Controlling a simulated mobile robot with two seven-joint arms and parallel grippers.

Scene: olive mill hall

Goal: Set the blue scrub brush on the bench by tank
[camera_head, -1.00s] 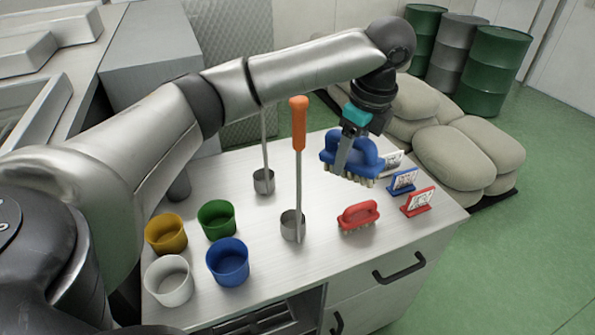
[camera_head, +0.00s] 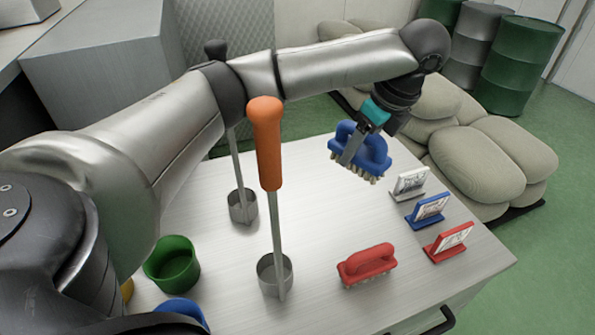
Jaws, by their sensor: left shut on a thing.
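The blue scrub brush (camera_head: 373,158) has a blue handle and pale bristles facing down. My left gripper (camera_head: 352,150) is shut on its handle and holds it above the far right part of the bench (camera_head: 330,232). The brush appears clear of the bench top. I cannot see any tank that I can name for sure. My right gripper is not in view.
A red brush (camera_head: 366,265) stands on the bench. White (camera_head: 410,183), blue (camera_head: 428,210) and red (camera_head: 449,241) card holders line the right edge. Two ladles stand left, one with an orange handle (camera_head: 266,140). A green cup (camera_head: 172,262) is front left.

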